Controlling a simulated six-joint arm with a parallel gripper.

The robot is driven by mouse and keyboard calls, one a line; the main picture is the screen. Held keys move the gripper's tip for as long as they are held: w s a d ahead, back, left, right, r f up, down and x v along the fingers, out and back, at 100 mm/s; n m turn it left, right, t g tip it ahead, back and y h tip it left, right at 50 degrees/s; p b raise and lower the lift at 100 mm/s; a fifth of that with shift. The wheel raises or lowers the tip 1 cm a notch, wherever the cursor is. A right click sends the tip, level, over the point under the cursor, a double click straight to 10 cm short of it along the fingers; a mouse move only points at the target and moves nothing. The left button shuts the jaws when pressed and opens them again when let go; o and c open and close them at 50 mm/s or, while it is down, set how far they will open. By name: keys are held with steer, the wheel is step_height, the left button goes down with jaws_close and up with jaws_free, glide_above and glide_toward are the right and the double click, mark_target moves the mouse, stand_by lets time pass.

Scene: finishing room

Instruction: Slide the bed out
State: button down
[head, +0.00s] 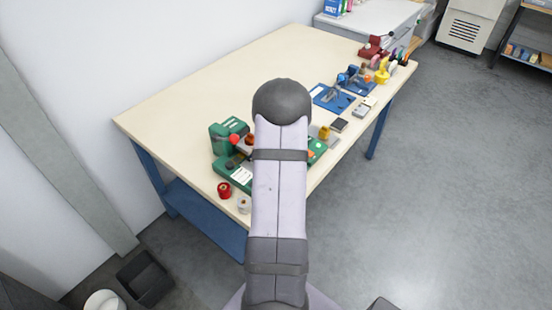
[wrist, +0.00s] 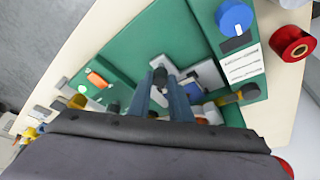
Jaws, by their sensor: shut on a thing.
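A green machine (head: 235,175) stands at the near left end of the workbench, partly hidden behind my arm in the head view. In the wrist view its green body (wrist: 125,48) surrounds a grey metal part (wrist: 208,73) in the middle. My gripper (wrist: 160,80) is over the middle of the machine. Its two blue-grey fingers are shut on a small dark knob. In the head view my arm hides the gripper. I cannot tell which part is the bed, or whether the knob belongs to it.
A red spool (head: 225,190) and a white spool (head: 244,204) stand close to the machine at the bench edge. Blue mats (head: 332,98) with tools lie farther along the workbench (head: 215,85). The bench's back left area is clear. A dark bin (head: 145,279) stands on the floor.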

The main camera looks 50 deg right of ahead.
steer(key=s+b, duration=0.1)
steer(key=s, duration=0.1)
steer(key=s+b, duration=0.2)
steer(key=shift+s+f, duration=0.2)
steer(key=shift+s, duration=0.1)
steer(key=shift+s+r+b, duration=0.2)
steer(key=shift+s+b, duration=0.15)
steer(key=shift+s, duration=0.2)
steer(key=c, duration=1.6)
jaws_free()
steer(key=shift+s, duration=0.2)
steer(key=shift+w, duration=0.15)
steer(key=b+v, duration=0.1)
steer(key=v, duration=0.6)
steer(key=shift+r+b, duration=0.15)
steer(key=shift+b, duration=0.15)
